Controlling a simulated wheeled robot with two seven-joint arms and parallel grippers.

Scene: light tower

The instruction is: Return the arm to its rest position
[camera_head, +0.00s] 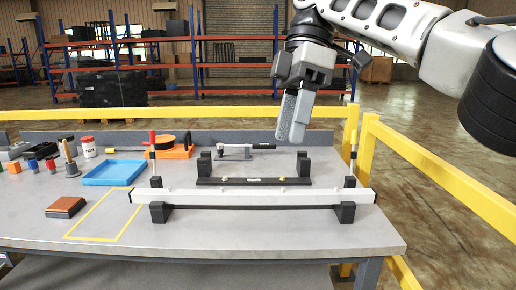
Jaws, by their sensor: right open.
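My right gripper (293,117) hangs from the arm that comes in from the upper right. Its grey fingers point down above the back part of the workbench, apart from the things below. The fingers overlap in this view, and nothing shows held between them. A long white bar (255,198) lies level across two black supports near the front of the bench. Behind it a shorter black bar (240,182) sits between black blocks. My left gripper is out of view.
The grey workbench (300,235) holds a blue tray (113,172), an orange tool (178,152), a brown block (65,207) and a yellow taped outline (90,238). Two upright screwdrivers stand near the bar's ends. Yellow rails (440,180) run behind and right. Shelves stand far back.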

